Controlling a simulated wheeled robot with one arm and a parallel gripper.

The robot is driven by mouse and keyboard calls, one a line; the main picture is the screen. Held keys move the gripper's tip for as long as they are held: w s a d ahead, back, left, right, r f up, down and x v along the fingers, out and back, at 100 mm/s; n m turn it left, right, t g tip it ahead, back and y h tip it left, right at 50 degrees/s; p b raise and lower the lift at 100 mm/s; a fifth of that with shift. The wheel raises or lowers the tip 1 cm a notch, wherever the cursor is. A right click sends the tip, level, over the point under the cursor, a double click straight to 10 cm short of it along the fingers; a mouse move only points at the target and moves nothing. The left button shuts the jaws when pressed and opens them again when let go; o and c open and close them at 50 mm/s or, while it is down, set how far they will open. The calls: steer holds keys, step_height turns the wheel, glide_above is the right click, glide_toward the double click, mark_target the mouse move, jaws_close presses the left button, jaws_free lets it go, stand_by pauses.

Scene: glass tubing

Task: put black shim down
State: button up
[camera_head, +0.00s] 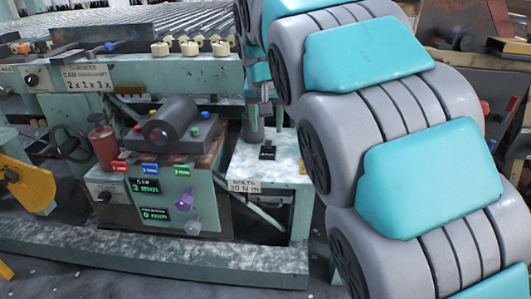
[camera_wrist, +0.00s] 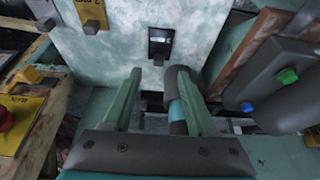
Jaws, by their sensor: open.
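A small black piece, which looks like the black shim (camera_head: 267,150), lies on the pale mottled top of a green cabinet (camera_head: 285,172). In the wrist view, the black piece (camera_wrist: 160,46) is on the pale surface (camera_wrist: 115,45), just beyond my fingertips and apart from them. My gripper (camera_wrist: 160,72) is open, with its two green fingers spread and nothing held between them. A dark grey cylinder with a teal band (camera_wrist: 175,85) shows beside and partly behind the right finger; I cannot tell whether they touch.
Left of the cabinet stands a control box with a dark cylinder (camera_head: 172,122) and coloured tags. A red canister (camera_head: 104,146) is beside it. Behind runs a green machine bed with several cream knobs (camera_head: 190,47). In the wrist view, a wooden edge (camera_wrist: 45,115) is at left.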

mark_target(268, 141)
steer(key=x, duration=0.7)
steer(key=shift+w+d+r+p, duration=0.1)
steer(key=shift+w+p, duration=0.1)
steer(key=shift+p, duration=0.2)
jaws_close()
